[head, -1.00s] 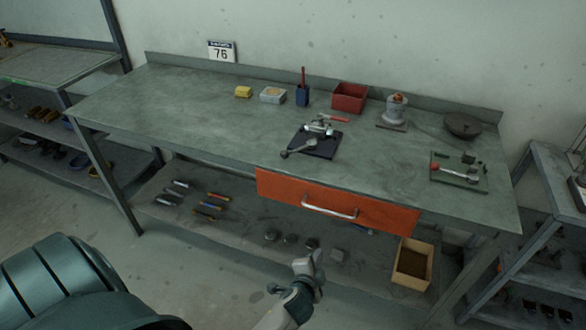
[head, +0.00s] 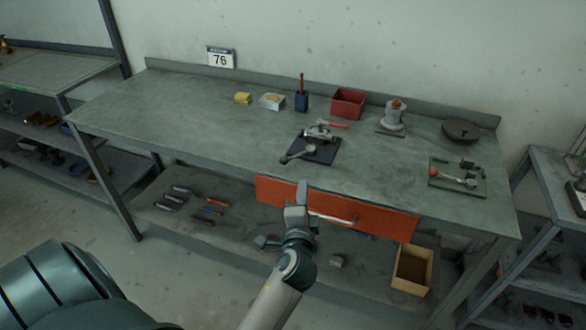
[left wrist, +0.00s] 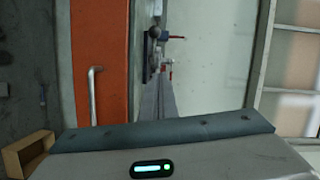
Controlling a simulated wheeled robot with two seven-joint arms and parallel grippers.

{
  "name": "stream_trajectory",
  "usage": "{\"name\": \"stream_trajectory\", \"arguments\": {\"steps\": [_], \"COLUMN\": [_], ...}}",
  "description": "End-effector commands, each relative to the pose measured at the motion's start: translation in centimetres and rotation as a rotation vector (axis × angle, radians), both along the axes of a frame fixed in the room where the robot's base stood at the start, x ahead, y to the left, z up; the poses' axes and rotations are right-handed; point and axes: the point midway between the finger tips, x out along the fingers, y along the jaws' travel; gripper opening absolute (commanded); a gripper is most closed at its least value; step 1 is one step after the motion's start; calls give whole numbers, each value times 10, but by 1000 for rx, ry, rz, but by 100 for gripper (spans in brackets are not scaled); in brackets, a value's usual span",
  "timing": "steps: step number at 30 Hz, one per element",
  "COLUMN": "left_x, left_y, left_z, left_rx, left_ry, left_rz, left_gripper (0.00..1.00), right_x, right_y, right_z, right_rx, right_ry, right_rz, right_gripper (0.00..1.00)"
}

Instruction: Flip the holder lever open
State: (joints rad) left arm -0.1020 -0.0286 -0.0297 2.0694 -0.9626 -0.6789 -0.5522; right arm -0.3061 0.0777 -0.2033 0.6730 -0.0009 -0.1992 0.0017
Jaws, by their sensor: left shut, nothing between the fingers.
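A dark plate (head: 312,151) near the middle front of the bench carries a metal fitting (head: 319,133) with a red handle (head: 338,125) behind it. A grey lever with a round end (head: 297,154) sticks out at its front left. To the right, a green plate (head: 443,163) carries a low lever with a red knob (head: 433,172) at its left end. I cannot tell which is the holder lever. My left gripper (head: 302,187) is shut and empty, in front of the orange drawer and below the dark plate, apart from both levers. My right gripper is not in view.
The orange drawer (head: 273,192) with its metal handle (head: 342,220) is closed under the bench (head: 180,108); the handle also shows in the left wrist view (left wrist: 92,95). A red bin (head: 348,103), blue cup (head: 301,102) and round dark disc (head: 461,130) stand farther back.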

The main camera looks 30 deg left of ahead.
Motion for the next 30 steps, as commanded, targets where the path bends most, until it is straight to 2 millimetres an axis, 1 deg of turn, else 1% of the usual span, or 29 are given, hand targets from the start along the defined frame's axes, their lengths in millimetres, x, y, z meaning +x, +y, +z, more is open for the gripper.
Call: {"name": "stream_trajectory", "arguments": {"steps": [7, 11, 14, 17, 25, 27, 30], "left_x": [9, 21, 34, 49, 90, 84, 80], "left_y": [4, 11, 19, 27, 51, 63, 73], "left_z": [0, 1, 0, 0, -2, -5, -8], "left_rx": [1, 0, 2, 1, 1, 2, 2], "left_ry": [0, 0, 1, 0, 1, 4, 3], "left_rz": [-1, 0, 0, 0, 1, 0, 0], "left_gripper": [0, 0, 0, 0, 0, 0, 0], "right_x": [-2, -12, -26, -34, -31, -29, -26], "right_y": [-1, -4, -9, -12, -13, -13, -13], "right_z": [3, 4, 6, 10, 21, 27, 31], "right_rx": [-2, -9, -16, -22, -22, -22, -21], "right_ry": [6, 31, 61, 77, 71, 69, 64], "right_rz": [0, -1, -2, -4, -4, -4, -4], "right_gripper": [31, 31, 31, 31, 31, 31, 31]}}
